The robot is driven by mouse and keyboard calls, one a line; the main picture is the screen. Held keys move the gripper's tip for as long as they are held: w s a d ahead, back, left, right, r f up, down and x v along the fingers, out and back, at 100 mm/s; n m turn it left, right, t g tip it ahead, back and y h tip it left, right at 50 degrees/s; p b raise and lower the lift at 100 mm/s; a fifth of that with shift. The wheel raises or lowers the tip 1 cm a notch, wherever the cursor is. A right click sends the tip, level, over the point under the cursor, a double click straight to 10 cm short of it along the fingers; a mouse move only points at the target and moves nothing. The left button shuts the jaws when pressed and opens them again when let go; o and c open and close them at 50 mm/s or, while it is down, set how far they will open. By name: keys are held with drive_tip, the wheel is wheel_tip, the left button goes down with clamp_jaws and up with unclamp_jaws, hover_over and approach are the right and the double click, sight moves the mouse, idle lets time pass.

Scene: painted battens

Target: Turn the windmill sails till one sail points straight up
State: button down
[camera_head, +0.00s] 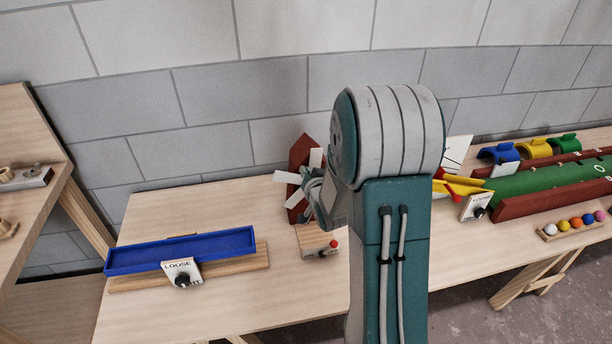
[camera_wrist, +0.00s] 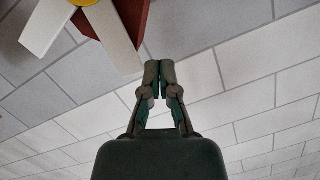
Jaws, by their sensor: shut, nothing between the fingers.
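The windmill has a dark red body (camera_head: 300,153) and white sails (camera_head: 287,177) and stands on the bench behind my arm. In the wrist view two white sails (camera_wrist: 110,40) spread from a yellow hub (camera_wrist: 84,2) at the top edge, with the red body (camera_wrist: 133,16) behind. My gripper (camera_wrist: 158,66) is shut and empty, its tips apart from the sails in that picture. In the head view it is close to the windmill, partly hidden.
A wooden block with a red knob (camera_head: 333,244) sits at the windmill's foot. A blue trough (camera_head: 185,250) with a labelled dial (camera_head: 183,274) lies left. To the right are a green lane (camera_head: 550,180), coloured arches (camera_head: 534,148) and several balls (camera_head: 575,223). The bench front is clear.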

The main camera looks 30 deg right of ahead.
hover_over(290, 174)
drive_tip(key=s+d, duration=0.2)
drive_tip(key=f, duration=0.2)
drive_tip(key=shift+w+a+f, duration=0.15)
drive_tip(key=shift+a+f, duration=0.25)
drive_tip(key=shift+f, duration=0.4)
drive_tip(key=shift+w+a+f, duration=0.15)
drive_tip(key=shift+a+f, duration=0.2)
drive_tip(key=shift+f, duration=0.4)
drive_tip(key=shift+w+a+f, duration=0.1)
drive_tip(key=shift+a+f, duration=0.3)
drive_tip(key=shift+f, duration=0.3)
